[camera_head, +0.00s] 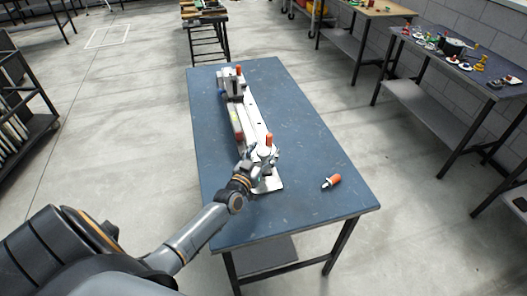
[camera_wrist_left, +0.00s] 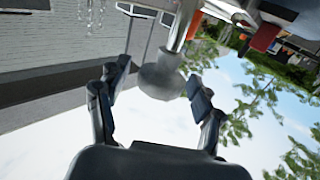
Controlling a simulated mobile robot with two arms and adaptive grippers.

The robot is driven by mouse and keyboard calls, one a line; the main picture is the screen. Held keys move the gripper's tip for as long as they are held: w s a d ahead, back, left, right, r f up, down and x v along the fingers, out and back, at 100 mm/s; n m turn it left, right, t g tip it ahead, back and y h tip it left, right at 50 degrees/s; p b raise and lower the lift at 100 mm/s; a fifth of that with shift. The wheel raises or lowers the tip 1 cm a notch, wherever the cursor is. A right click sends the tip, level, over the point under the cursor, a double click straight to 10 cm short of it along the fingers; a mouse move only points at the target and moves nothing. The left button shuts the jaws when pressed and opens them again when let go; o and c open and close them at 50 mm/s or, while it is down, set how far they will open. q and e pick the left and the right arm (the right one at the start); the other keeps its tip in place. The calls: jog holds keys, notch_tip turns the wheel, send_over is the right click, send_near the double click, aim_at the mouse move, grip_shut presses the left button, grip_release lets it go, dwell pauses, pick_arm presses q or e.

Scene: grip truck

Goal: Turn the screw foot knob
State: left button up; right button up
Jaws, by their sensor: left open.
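The grip truck (camera_head: 243,115), a long pale metal assembly with orange parts, lies along the blue table (camera_head: 305,150). My left gripper (camera_head: 260,160) is at its near end, close to an orange upright piece (camera_head: 269,139). In the left wrist view a grey rounded knob (camera_wrist_left: 160,77) sits at the end of a metal rod (camera_wrist_left: 183,25). My left gripper (camera_wrist_left: 158,84) is open, with one finger on each side of the knob. A gap shows beside the left finger; I cannot tell whether the right finger touches. The knob cannot be made out in the head view. My right gripper is not in view.
An orange-handled tool (camera_head: 332,181) lies on the table to the right of the truck. The table's right half is otherwise clear. A side table (camera_head: 470,68) with small items stands at the right, and a dark rack (camera_head: 22,105) at the left.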

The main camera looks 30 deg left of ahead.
pick_arm(q)
jog(key=c, duration=1.2)
jog(key=shift+o, duration=0.2)
jog(key=shift+r+n+y+p, duration=0.2)
jog(key=shift+n+y+p, duration=0.1)
jog(key=shift+p, duration=0.2)
jog(key=shift+r+n+y+p, duration=0.15)
jog(key=shift+n+y+p, duration=0.45)
jog(key=shift+y+p, duration=0.4)
jog(key=shift+n+g+y+p, duration=0.5)
jog(key=shift+n+y+p, duration=0.15)
jog(key=shift+y, duration=0.15)
jog(key=shift+f+n+y, duration=0.25)
jog(key=shift+y, duration=0.35)
jog(key=o, duration=1.2)
jog(key=shift+c, duration=0.2)
jog(key=shift+f, duration=0.1)
